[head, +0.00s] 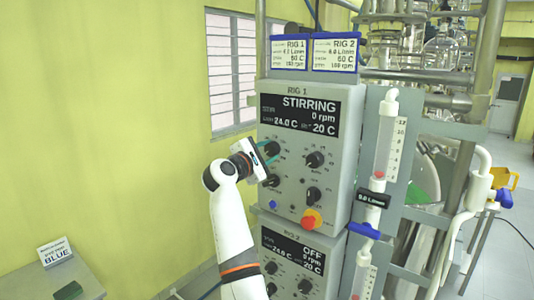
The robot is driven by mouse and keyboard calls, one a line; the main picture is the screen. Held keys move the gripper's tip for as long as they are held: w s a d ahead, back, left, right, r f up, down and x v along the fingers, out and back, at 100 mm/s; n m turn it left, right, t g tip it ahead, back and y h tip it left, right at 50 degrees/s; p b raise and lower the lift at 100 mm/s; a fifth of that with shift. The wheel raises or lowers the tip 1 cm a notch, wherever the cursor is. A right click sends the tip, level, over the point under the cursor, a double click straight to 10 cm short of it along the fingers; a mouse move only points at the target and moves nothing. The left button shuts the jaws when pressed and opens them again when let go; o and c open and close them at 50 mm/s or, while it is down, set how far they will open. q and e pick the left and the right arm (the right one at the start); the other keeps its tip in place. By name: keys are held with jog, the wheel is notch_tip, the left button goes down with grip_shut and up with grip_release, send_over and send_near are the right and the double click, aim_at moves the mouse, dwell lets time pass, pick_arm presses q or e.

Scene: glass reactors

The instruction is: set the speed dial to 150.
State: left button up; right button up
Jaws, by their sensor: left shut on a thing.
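The RIG 1 control box (308,146) has a dark display (298,114) reading STIRRING, 0 rpm, 24.0 C and 20 C. Several black dials are on its face. My left gripper (268,151) is at the upper left dial (273,148) and shut on it, with its fingers partly hiding the dial and its scale. The upper right dial (315,159), lower left dial (272,181) and lower right dial (314,194) are free. The dial labels are too small to read. My right gripper is not in view.
The RIG 2 box (296,265), reading OFF, is below. A flow meter (384,150) stands at right. Rig cards (313,53) hang above.

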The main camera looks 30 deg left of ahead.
pick_arm(q)
jog(key=m+b, duration=0.2)
jog(key=m, duration=0.1)
jog(key=shift+f, duration=0.35)
jog(key=m+b, duration=0.3)
jog(key=shift+a+m+t, duration=0.1)
jog(key=shift+m+t, duration=0.2)
jog(key=shift+m, duration=0.1)
jog(key=m+b, duration=0.2)
jog(key=m, duration=0.1)
jog(key=shift+m, duration=0.4)
jog(key=m+h+b, duration=0.1)
jog(key=m, duration=0.2)
jog(key=shift+m+b, duration=0.4)
jog(key=m+b, duration=0.1)
jog(key=m, duration=0.6)
jog(key=shift+a+r+h+b, duration=0.1)
jog(key=shift+h+b, duration=0.2)
jog(key=m, duration=0.3)
jog(key=shift+m+h, duration=0.3)
jog(key=shift+r+m, duration=0.1)
jog(key=shift+m, duration=1.5)
